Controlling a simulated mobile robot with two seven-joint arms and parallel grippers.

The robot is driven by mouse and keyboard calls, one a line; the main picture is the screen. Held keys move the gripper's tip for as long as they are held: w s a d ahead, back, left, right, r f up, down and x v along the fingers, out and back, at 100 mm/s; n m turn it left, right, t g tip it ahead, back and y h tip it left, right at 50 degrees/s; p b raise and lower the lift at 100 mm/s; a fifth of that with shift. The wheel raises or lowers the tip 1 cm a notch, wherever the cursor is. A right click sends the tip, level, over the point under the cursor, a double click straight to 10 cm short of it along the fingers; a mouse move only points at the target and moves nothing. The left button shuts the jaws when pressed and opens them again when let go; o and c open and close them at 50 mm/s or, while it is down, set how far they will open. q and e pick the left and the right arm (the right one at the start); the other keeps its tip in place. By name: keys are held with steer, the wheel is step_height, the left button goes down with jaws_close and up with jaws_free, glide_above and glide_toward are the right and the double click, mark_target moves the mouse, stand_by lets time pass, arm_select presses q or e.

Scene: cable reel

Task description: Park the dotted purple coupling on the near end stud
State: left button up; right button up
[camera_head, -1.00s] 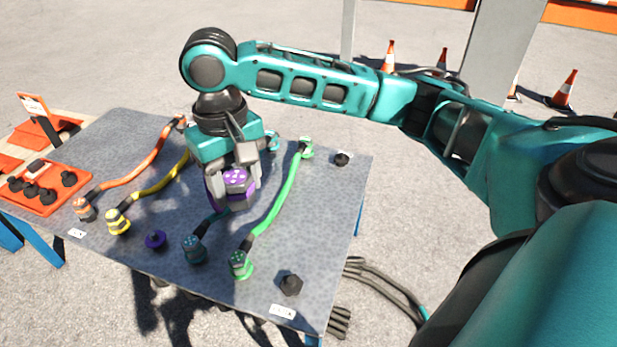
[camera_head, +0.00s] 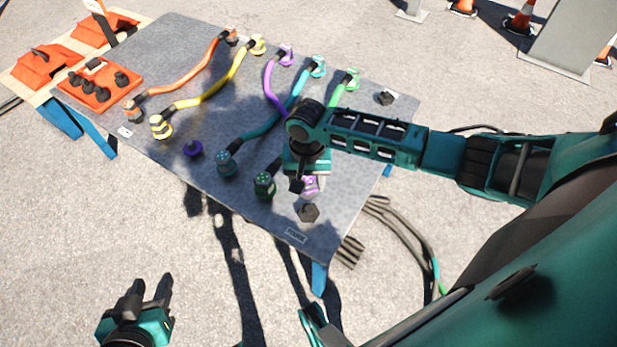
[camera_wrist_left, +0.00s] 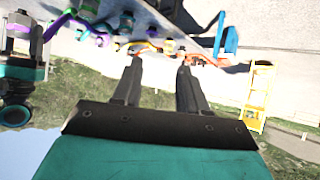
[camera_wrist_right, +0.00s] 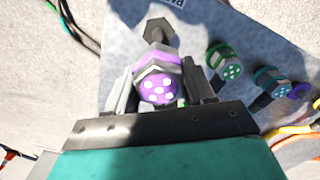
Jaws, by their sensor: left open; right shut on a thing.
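My right gripper (camera_head: 302,186) is shut on the dotted purple coupling (camera_head: 311,187), over the near right part of the table. In the right wrist view the coupling (camera_wrist_right: 157,88) sits between both fingers, its dotted face toward the camera. The near end stud (camera_head: 309,212), a dark hexagonal knob, is bare and just in front of the coupling. The stud (camera_wrist_right: 158,30) also shows beyond the coupling in the right wrist view; I cannot tell whether they touch. My left gripper (camera_head: 150,290) is open and empty, off the table's near side.
The green coupling (camera_head: 264,185) and teal coupling (camera_head: 227,163) stand left of my right gripper. A purple stud (camera_head: 193,148) is bare. Yellow (camera_head: 160,126) and orange (camera_head: 133,110) couplings stand further left. Another dark stud (camera_head: 385,98) is at the far right corner. An orange tray (camera_head: 98,104) lies left.

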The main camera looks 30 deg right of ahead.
mark_target(308, 207)
steer(key=shift+s+f, duration=0.1)
steer(key=shift+f, duration=0.35)
steer(key=f+b, duration=0.1)
steer(key=b, duration=0.1)
steer(key=shift+d+f+b, duration=0.1)
steer(key=shift+f+b, duration=1)
steer(key=shift+b, duration=0.25)
step_height(308, 207, down, 3)
steer(key=b, duration=0.4)
steer(key=shift+f+b, duration=0.2)
steer(key=shift+b, duration=0.2)
steer(key=shift+f, duration=0.9)
steer(key=shift+r, duration=0.1)
steer(key=shift+p, duration=0.55)
